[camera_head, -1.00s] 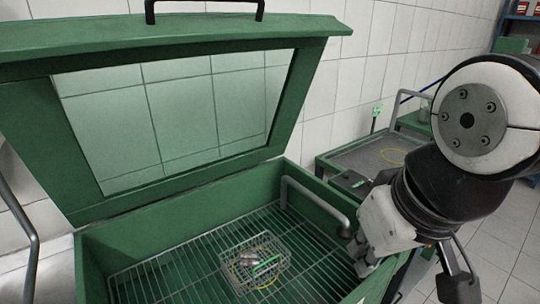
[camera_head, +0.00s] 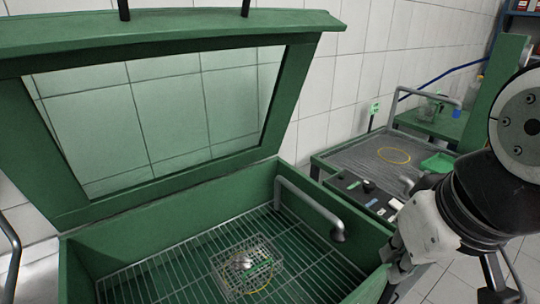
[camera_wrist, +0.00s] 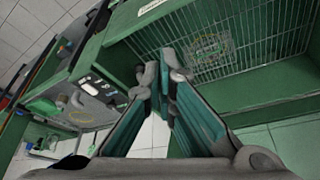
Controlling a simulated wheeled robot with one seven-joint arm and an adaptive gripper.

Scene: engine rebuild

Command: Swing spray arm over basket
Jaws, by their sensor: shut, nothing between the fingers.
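The spray arm (camera_head: 308,207) is a grey bent pipe along the right inside wall of the open green washer. Its near end carries a short downturned nozzle, right of the basket and not over it. The small wire basket (camera_head: 231,284) sits on the washer's rack with metal parts and a green piece in it. It also shows faintly in the wrist view (camera_wrist: 208,48). My gripper (camera_head: 391,262) is at the washer's right wall, apart from the spray arm, its tips partly hidden. In the wrist view my gripper (camera_wrist: 164,73) has its fingertips together, holding nothing.
The washer's windowed lid (camera_head: 40,120) stands open at the back. A control panel (camera_head: 362,194) and a sink table (camera_head: 345,158) with a yellow ring (camera_head: 394,156) are to the right. A green tray (camera_head: 438,164) lies there. The rack's left side (camera_head: 150,275) is clear.

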